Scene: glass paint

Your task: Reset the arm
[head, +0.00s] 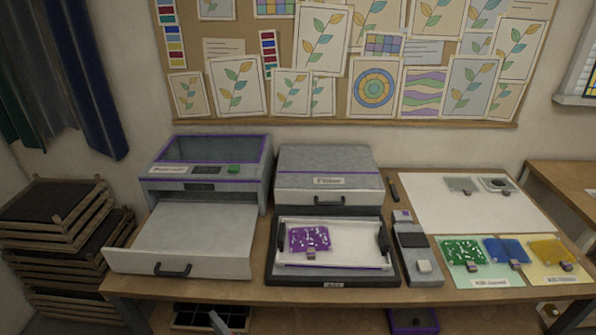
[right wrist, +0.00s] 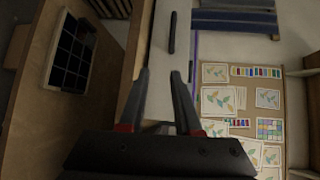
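My right gripper (right wrist: 159,76) is open and empty in the right wrist view, its two dark fingers spread apart. It faces the pale front of the pulled-out drawer (head: 195,240), whose dark handle (head: 173,270) also shows beyond the fingertips in the right wrist view (right wrist: 172,32). In the head view only a small grey tip of the right gripper (head: 218,321) shows at the bottom edge, below the drawer. My left gripper is not in view.
On the table (head: 258,290) stand a purple-trimmed machine (head: 262,190), a grey lidded unit (head: 325,160) and a tray (head: 290,261) holding a purple glass piece (head: 309,238). Green (head: 462,251), blue (head: 505,250) and yellow (head: 548,250) pieces lie right. Wooden racks (head: 60,245) stand left.

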